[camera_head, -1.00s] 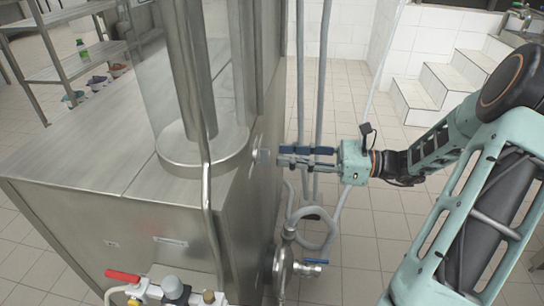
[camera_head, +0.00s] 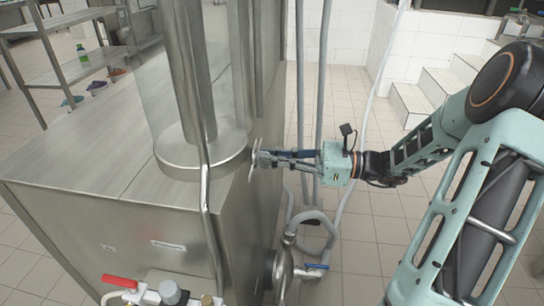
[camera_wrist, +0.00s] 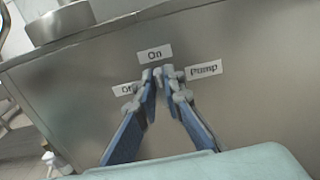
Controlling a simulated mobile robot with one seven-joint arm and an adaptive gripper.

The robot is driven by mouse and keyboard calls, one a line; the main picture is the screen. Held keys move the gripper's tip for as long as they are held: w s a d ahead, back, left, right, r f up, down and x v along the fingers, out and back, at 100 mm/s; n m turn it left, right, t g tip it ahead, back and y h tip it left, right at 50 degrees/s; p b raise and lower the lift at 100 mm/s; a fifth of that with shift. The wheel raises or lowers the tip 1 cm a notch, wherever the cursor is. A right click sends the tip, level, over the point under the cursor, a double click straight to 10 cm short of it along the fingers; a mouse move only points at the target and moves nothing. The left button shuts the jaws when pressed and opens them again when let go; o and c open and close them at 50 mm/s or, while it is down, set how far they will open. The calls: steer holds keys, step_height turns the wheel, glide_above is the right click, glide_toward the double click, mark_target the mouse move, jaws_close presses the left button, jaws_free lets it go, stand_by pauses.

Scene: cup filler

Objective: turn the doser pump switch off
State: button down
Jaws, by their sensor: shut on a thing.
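The pump switch is on the steel machine's side panel. In the wrist view its small grey knob (camera_wrist: 157,74) is mostly hidden between my fingertips, just below the "On" label (camera_wrist: 154,54). The "Off" label (camera_wrist: 125,89) is to its left, partly covered by a finger, and the "Pump" label (camera_wrist: 204,70) is to its right. I cannot tell which way the switch points. My gripper (camera_head: 261,158) is at the panel, its blue fingers drawn together on the switch. It also shows in the wrist view (camera_wrist: 162,86).
The steel machine (camera_head: 95,180) fills the left, with a clear cylinder on top. Grey hoses (camera_head: 320,100) hang behind my gripper. A valve with a blue handle (camera_head: 322,266) and a red-handled tap (camera_head: 119,281) sit lower down.

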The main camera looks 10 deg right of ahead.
stand_by(0.3)
steer(key=n, duration=0.6)
steer(key=s+n+p, duration=0.1)
steer(key=n, duration=0.2)
steer(key=shift+a+f, duration=0.15)
steer(key=shift+f, duration=0.15)
steer(key=n, duration=0.2)
steer(key=n+b, duration=0.1)
steer(key=n, duration=0.1)
steer(key=n+b, duration=0.1)
steer(key=shift+f+n, duration=0.3)
steer(key=shift+n, duration=0.1)
steer(key=shift+s+n+b, duration=0.1)
steer(key=shift+n+b, duration=0.7)
steer(key=shift+n, duration=0.7)
steer(key=c, duration=2)
jaws_free()
steer(key=shift+c, duration=0.2)
